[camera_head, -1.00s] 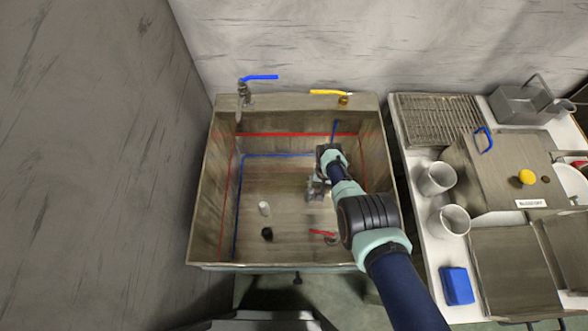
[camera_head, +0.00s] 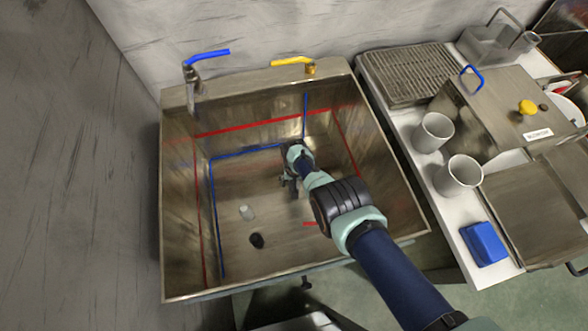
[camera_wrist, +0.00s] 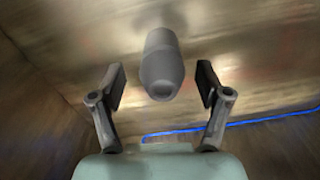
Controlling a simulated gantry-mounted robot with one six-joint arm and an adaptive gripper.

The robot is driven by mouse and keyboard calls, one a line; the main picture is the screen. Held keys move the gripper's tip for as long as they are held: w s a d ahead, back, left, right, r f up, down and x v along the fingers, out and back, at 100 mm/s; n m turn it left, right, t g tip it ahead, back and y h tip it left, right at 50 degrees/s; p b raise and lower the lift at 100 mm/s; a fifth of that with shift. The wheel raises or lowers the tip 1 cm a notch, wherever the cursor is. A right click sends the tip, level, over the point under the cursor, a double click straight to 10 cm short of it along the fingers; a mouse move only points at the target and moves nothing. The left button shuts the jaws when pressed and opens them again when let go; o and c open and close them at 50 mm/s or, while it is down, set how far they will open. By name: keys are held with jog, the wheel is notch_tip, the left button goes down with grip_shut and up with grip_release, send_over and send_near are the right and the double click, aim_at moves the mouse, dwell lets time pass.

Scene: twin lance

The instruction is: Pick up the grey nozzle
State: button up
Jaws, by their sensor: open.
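The grey nozzle (camera_wrist: 161,66) shows in the wrist view as a smooth tapered grey cylinder, with a rounded end toward the camera. My gripper (camera_wrist: 160,84) is open, with one finger on each side of it in the picture and a visible gap on both sides. I cannot tell how far beyond the fingertips the nozzle is. In the head view my gripper (camera_head: 290,182) is low inside the metal sink (camera_head: 185,230), in its right half. I cannot make out the nozzle there.
A pale cylinder (camera_head: 247,213) and a black piece (camera_head: 257,240) are on the sink floor, left of my gripper. A red-handled item (camera_head: 311,224) is partly behind my arm. Blue (camera_head: 208,54) and yellow (camera_head: 291,61) tap levers are at the back. A counter with cups (camera_head: 459,174) is right.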

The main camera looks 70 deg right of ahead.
notch_tip(320, 180, down, 5)
jog(key=b, duration=0.5)
jog(key=shift+a+f, duration=0.1)
jog(key=shift+f, duration=0.1)
jog(key=shift+r, duration=0.25)
jog(key=c, duration=1.3)
jog(key=shift+r, duration=0.1)
notch_tip(320, 180, up, 20)
jog(key=p, duration=2)
